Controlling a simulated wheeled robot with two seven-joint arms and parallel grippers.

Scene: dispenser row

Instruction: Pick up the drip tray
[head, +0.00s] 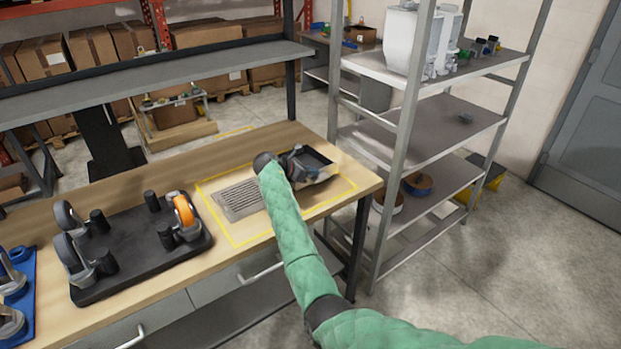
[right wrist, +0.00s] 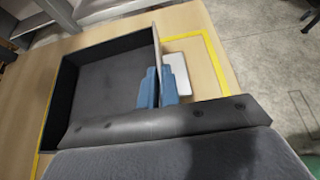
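The drip tray, a shallow dark open box with a thin pale outer wall, is at the right end of the wooden workbench in the head view (head: 318,158). It fills much of the right wrist view (right wrist: 100,80) and looks empty inside. My right gripper (head: 298,160) is at its near wall. In the right wrist view, its two blue fingertips (right wrist: 158,88) lie close on either side of that wall, one inside and one outside, and look shut on it. I cannot tell whether the tray touches the bench. My left gripper is not in view.
A slatted metal grille (head: 240,198) lies left of the tray, inside a yellow outline (head: 235,243) on the bench. A black base with casters (head: 140,255) stands further left. A metal shelf rack (head: 400,150) stands close on the right.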

